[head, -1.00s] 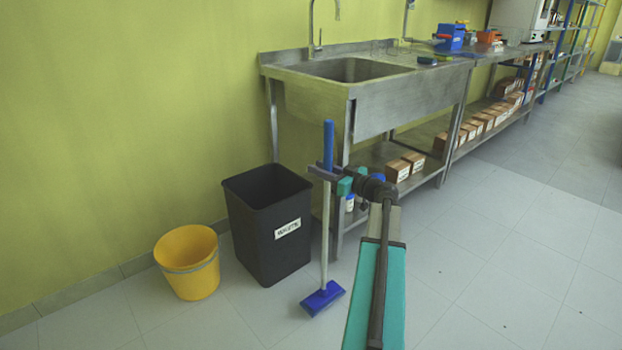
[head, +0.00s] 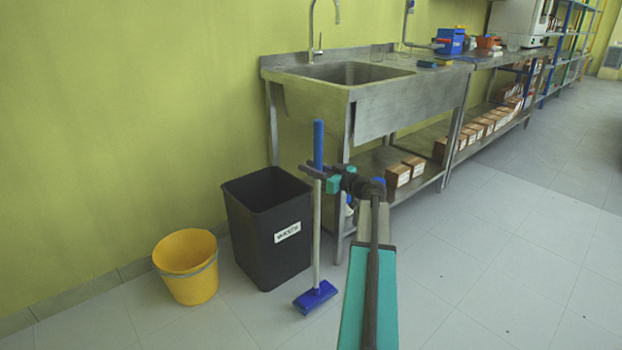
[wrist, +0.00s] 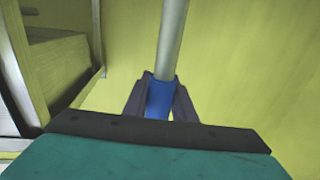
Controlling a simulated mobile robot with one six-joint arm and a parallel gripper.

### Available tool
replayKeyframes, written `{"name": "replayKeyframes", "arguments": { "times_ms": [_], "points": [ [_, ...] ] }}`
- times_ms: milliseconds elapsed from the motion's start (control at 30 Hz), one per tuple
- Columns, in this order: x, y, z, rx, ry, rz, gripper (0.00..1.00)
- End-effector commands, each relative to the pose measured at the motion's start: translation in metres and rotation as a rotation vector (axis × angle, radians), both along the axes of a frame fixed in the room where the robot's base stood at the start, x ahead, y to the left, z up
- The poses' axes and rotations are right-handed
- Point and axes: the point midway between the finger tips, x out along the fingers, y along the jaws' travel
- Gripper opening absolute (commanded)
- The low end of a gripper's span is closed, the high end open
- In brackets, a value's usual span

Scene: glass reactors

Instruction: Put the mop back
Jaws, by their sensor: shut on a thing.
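The mop (head: 317,225) has a blue handle grip, a grey pole and a flat blue head (head: 315,297). It stands nearly upright in front of the black bin, with its head at or just above the floor; I cannot tell whether it touches. My gripper (head: 314,171) is shut on the mop near the lower end of the blue grip. In the wrist view the mop (wrist: 172,45) shows its grey pole and blue grip between the two dark fingers (wrist: 158,100). The mop's head is out of the wrist view.
A black bin (head: 252,235) labelled as waste stands behind the mop, with a yellow bucket (head: 187,268) to its left. A steel sink (head: 390,100) on legs stands behind my arm, with boxes (head: 405,168) on its lower shelf. The floor (head: 490,270) at right is clear.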

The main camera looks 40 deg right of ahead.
Motion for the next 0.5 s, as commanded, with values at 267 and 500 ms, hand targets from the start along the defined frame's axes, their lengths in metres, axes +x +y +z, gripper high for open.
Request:
{"name": "replayKeyframes", "arguments": {
  "times_ms": [267,500],
  "points": [
    [-0.001,0.000,-0.024,0.002,-0.001,0.000,0.00],
    [-0.002,-0.001,-0.033,0.001,-0.002,-0.001,0.00]
  ]
}}
